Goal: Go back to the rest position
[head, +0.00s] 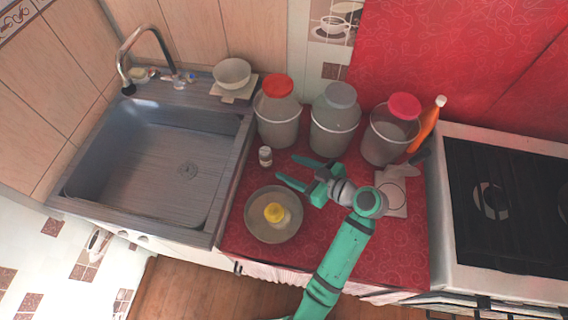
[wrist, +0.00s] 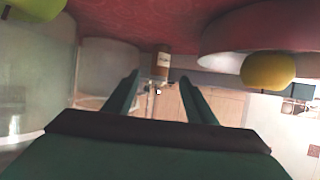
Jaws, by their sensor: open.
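My teal gripper (head: 286,167) is open and empty over the red counter in the head view. Its fingers point left, toward the small white-capped bottle (head: 265,156), and are apart from it. In the wrist view the two fingers (wrist: 160,76) stand apart with nothing held between them. A small brown bottle with a pale label (wrist: 162,62) shows beyond the fingertips. My arm reaches up from the bottom of the head view.
Three lidded containers (head: 334,130) stand behind my gripper. A round dish (head: 254,232) with a yellow object (head: 274,212) sits in front-left. The sink (head: 160,165) is left, the stove (head: 500,205) right. A board (head: 393,200) lies beside my arm.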

